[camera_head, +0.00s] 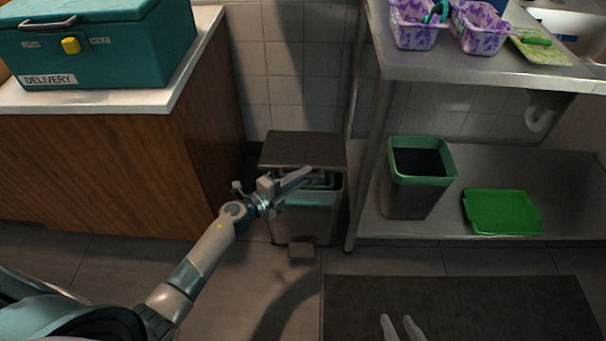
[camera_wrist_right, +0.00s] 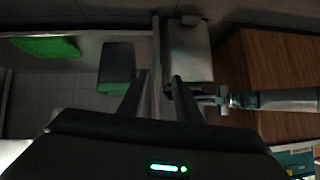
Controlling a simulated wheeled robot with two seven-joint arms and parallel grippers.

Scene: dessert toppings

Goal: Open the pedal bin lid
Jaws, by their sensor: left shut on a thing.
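The pedal bin (camera_head: 308,222) stands on the floor between the wooden counter and the steel shelf, its pedal (camera_head: 301,250) at the front. Its dark lid (camera_head: 302,149) looks raised, with a greenish inner rim showing below its front edge. My left gripper (camera_head: 298,178) is shut at that front edge and appears to hold the lid; its fingers hide the exact contact. The bin (camera_wrist_right: 188,50) also shows in the right wrist view. My right gripper (camera_head: 401,327) is open and empty above the dark mat, its fingers (camera_wrist_right: 160,90) apart in the wrist view.
The wooden counter (camera_head: 110,170) carries a teal delivery box (camera_head: 95,50). A dark mat (camera_head: 480,312) covers the floor at right.

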